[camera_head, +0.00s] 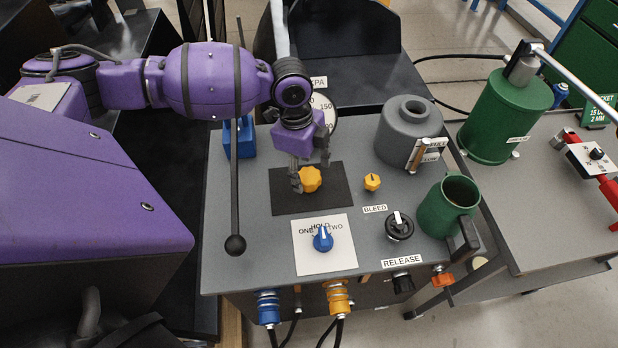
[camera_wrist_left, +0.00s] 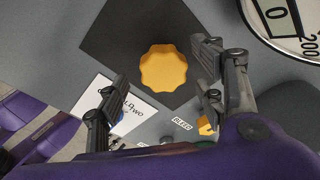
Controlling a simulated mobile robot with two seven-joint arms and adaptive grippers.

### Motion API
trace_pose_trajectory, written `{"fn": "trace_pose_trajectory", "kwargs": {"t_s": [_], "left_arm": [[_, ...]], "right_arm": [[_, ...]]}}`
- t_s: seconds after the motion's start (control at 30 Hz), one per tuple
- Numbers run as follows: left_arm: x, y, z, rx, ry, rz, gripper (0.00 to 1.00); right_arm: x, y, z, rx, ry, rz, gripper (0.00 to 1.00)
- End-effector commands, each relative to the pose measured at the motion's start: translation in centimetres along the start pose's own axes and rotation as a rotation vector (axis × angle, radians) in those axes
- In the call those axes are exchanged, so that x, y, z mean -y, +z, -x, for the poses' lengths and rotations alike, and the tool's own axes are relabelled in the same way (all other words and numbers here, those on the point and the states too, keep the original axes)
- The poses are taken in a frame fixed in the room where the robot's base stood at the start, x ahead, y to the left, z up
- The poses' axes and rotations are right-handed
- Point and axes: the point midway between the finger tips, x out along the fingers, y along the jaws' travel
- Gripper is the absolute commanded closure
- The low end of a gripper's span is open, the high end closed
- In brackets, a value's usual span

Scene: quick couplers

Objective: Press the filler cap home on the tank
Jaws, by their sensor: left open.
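The yellow scalloped cap (camera_head: 311,179) sits on a dark square mat (camera_head: 283,203) on the grey bench top; it also shows in the left wrist view (camera_wrist_left: 163,68). My left gripper (camera_head: 311,184) is above the cap with its jaws open, one finger on each side. In the wrist view the open fingers (camera_wrist_left: 162,62) frame the cap, with a gap on both sides. A grey round tank (camera_head: 393,141) with a raised neck and dark open hole stands to the right at the back. My right gripper is not in view.
A dial gauge (camera_head: 322,108) rises behind the gripper. A green cylinder (camera_head: 503,118) stands farther right.

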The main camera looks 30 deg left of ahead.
Motion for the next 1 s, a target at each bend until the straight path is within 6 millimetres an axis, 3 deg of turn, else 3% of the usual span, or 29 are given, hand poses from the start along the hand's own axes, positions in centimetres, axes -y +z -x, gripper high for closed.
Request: {"fn": "trace_pose_trajectory", "kwargs": {"t_s": [0.2, 0.47, 0.8, 1.0], "left_arm": [[0.0, -0.2, -3.3, 0.000, 0.001, 0.000, 0.38], [0.0, -0.2, -3.7, 0.000, -0.001, 0.000, 0.39], [0.0, -0.2, -3.6, 0.000, 0.000, 0.000, 0.83], [0.0, -0.2, -3.6, 0.000, -0.001, 0.000, 0.85]], "right_arm": [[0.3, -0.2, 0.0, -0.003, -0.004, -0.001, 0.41], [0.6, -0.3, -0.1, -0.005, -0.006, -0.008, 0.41], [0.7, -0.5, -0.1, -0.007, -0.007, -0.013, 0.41], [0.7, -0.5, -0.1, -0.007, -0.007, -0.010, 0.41]]}}
